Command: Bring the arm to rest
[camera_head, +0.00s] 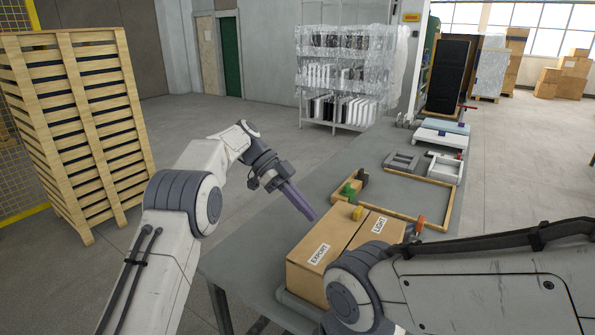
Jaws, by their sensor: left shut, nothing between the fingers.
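My left arm reaches in from the left, and its left gripper (301,204), with long purple fingers, is shut and empty. It points down to the right, above the grey table (325,177), just left of the cardboard boxes in the picture. I cannot tell how high its tips are. My right arm crosses the lower right with its elbow in front of the boxes; its gripper is not in view.
Boxes labelled EXPORT (305,270) and LIGHT (390,232) stand on the near table. Behind them lies a wooden-rimmed tray (440,208) with green (348,190) and orange (420,224) pieces nearby. A pallet stack (85,120) stands left; open floor lies between it and the table.

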